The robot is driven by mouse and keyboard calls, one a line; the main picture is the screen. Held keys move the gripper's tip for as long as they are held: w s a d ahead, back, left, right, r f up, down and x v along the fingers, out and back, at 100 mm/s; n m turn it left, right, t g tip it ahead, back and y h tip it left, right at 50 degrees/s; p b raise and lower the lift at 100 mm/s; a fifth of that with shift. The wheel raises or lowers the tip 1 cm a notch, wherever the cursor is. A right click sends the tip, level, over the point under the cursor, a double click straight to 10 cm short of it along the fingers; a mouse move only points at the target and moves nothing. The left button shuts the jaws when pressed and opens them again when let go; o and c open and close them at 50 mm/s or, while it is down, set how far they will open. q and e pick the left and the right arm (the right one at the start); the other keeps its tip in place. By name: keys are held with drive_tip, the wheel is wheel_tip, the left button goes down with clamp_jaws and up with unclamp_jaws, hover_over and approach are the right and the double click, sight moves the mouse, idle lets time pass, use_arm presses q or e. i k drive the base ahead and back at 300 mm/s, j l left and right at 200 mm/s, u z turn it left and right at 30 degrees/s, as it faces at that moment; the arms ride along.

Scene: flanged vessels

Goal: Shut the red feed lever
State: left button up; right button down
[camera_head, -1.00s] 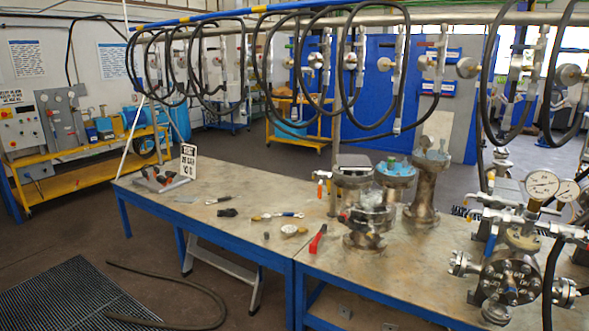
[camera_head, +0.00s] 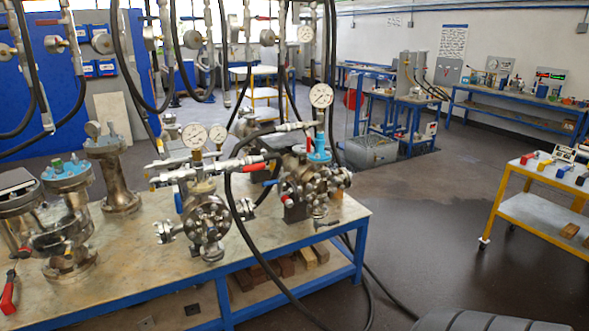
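Several red handles are in view, and I cannot tell for sure which is the feed lever. A small red part (camera_head: 526,158) sits at the left end of a row of coloured parts on the yellow cart at the right; it is too small to read its position. A red handle (camera_head: 249,168) lies on the pipework of the flanged vessel (camera_head: 207,220) on the bench. A red-handled tool (camera_head: 8,295) lies at the bench's left edge. Neither of my grippers is in view.
The blue-framed bench (camera_head: 130,275) with vessels and gauges fills the left and middle. A black hose (camera_head: 240,225) hangs over its front edge to the floor. The yellow cart (camera_head: 500,200) stands at the right, with open dark floor (camera_head: 430,230) between.

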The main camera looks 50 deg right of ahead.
sight(248, 168)
drive_tip(key=z, duration=1.2)
